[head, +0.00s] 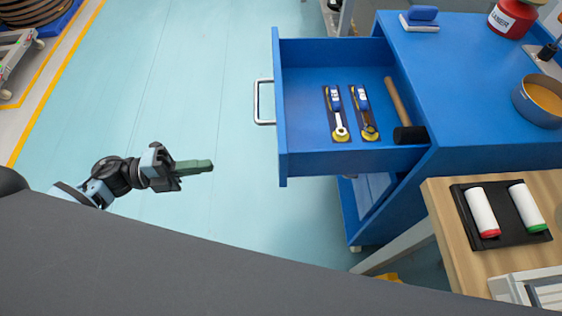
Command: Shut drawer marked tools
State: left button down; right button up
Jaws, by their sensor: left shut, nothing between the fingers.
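A blue drawer (308,157) stands pulled out from a blue cabinet (455,80), pointing left. A metal bar handle (257,101) is on its front face. Inside lie two similar blue-and-yellow tools (335,112) on dark mats and a hammer (399,105) with a wooden handle. No readable marking on the drawer shows from this angle. My left gripper (210,166) is shut and empty, to the left of the drawer and nearer to me than the handle, apart from both. My right gripper is not in view.
A wooden table (448,238) at the right holds a black tray (500,238) with two white cylinders. A red container (510,18) and an orange-filled bowl (540,101) stand on the cabinet top.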

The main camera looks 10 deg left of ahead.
pick_arm(q)
jog(key=shift+a+r+m+g, duration=0.15)
jog(key=shift+r+m+g, duration=0.1)
jog(key=shift+m+g, duration=0.4)
jog(key=shift+w, duration=0.1)
jog(key=p+x, duration=0.2)
jog(key=x, duration=1.2)
jog(key=shift+p, duration=0.35)
